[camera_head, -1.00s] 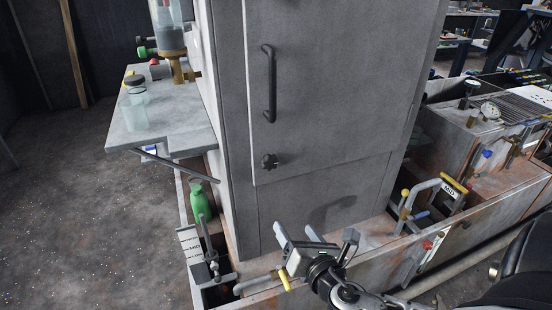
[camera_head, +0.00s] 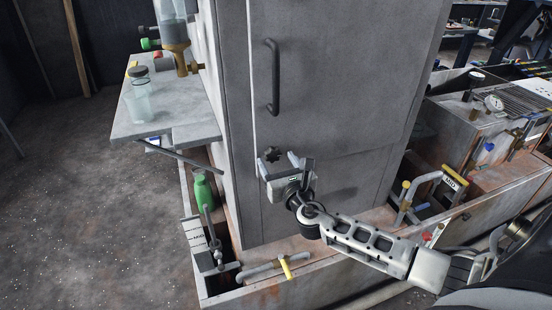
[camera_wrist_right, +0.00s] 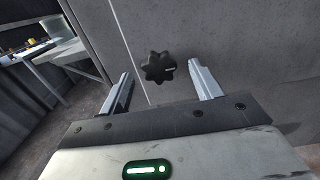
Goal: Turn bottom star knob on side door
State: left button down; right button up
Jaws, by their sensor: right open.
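The bottom star knob (camera_head: 272,154) is a small black lobed knob on the lower left part of the grey side door (camera_head: 340,85). In the right wrist view the knob (camera_wrist_right: 159,67) shows whole, a little beyond the fingertips and between their lines. My right gripper (camera_head: 279,161) is open and empty, just below and in front of the knob. In the wrist view its two fingers (camera_wrist_right: 165,80) stand wide apart, one on each side of the knob. I cannot tell the exact gap in depth, but no contact shows. My left gripper is not in view.
A black vertical handle (camera_head: 273,78) sits on the door above the knob. A grey shelf (camera_head: 180,125) with a clear jar (camera_head: 138,100) stands at left. A green bottle (camera_head: 203,192) and a yellow-handled pipe valve (camera_head: 286,267) are low down by the base trough.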

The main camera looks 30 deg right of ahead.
jog(key=shift+x, duration=0.85)
jog(key=c, duration=1)
jog(key=shift+o, duration=0.2)
